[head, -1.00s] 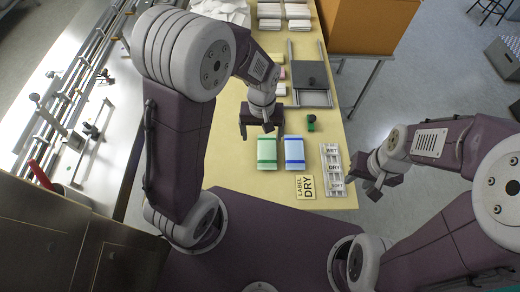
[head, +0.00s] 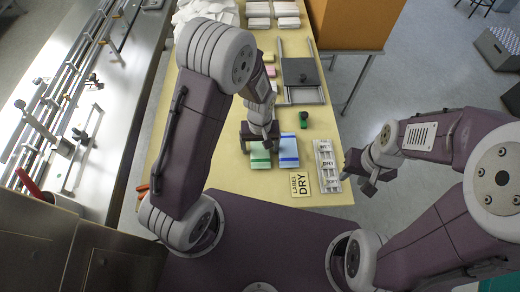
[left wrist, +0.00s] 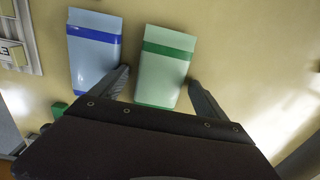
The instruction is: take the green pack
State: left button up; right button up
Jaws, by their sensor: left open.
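The green pack (head: 260,162), pale green with a darker green band, lies on the table, partly hidden by my left gripper in the head view. It also shows in the left wrist view (left wrist: 165,68). My left gripper (head: 261,146) is open above it. In the left wrist view the fingers of the left gripper (left wrist: 158,77) sit either side of the green pack, and no grip shows. A blue pack (head: 288,152) lies just beside it, close to one finger in the left wrist view (left wrist: 95,50). My right gripper (head: 361,173) is off the table's right edge, its opening unclear.
A dark plate on rails (head: 301,75) is farther back.

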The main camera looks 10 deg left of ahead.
aim_at(260, 148)
pick_arm(q)
jog(key=shift+r, duration=0.1)
jog(key=c, duration=1.4)
notch_tip(260, 148, up, 4)
jog(key=shift+r, duration=0.2)
jog(key=w+a+r, duration=0.1)
jog(key=w+r, duration=0.1)
jog(key=w, duration=0.1)
jog(key=w+a+r, duration=0.1)
jog(key=w+r, duration=0.1)
jog(key=w, duration=0.2)
jog(key=w+a+r+p, duration=0.1)
jog(key=w+r, duration=0.1)
jog(key=w, duration=0.2)
jog(key=shift+a+r, duration=0.3)
jog(key=shift+a, duration=0.05)
